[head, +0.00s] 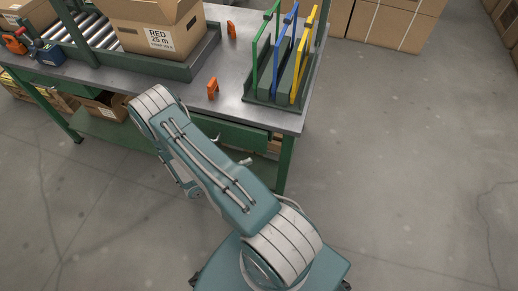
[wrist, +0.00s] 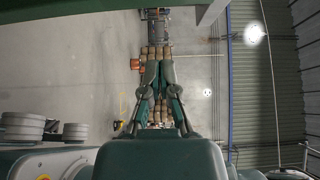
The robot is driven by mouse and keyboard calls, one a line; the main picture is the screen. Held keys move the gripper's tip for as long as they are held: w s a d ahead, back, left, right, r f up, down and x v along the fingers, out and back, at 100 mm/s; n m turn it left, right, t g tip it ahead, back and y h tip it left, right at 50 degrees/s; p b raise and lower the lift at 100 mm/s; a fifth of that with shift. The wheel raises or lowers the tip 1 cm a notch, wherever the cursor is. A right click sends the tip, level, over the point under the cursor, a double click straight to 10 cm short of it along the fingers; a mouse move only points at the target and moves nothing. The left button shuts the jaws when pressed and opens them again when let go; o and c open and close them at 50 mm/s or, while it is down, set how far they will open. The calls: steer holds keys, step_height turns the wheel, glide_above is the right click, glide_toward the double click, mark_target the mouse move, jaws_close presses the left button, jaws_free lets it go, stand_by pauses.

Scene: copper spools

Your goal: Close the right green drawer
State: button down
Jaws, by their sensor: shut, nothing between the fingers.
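The right green drawer (head: 238,134) is under the right part of the grey workbench top in the head view. Its green front shows just below the bench edge, partly hidden by my arm. I cannot tell how far it stands out. In the wrist view my gripper (wrist: 160,54) points away from the camera with its two dark green fingers together and nothing between them. In the head view the gripper is mostly hidden behind my arm, near the bench front. A green edge (wrist: 90,14) crosses the top of the wrist view; I cannot tell whether it is the drawer.
The workbench (head: 228,62) carries an open cardboard box (head: 160,28), a rack with green, blue and yellow frames (head: 270,92), and orange pieces (head: 212,88). A green leg (head: 284,165) stands at its right corner. The floor (head: 410,170) to the right is clear.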

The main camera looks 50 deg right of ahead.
mark_target(263, 139)
steer(key=d, duration=0.6)
steer(key=shift+s+d, duration=0.1)
steer(key=shift+w+d, duration=0.2)
steer(key=shift+d, duration=0.2)
steer(key=d, duration=0.1)
steer(key=w+d, duration=0.1)
steer(key=d, duration=0.1)
steer(key=w+d, duration=0.1)
steer(key=shift+d, duration=0.25)
steer(key=shift+a, duration=0.1)
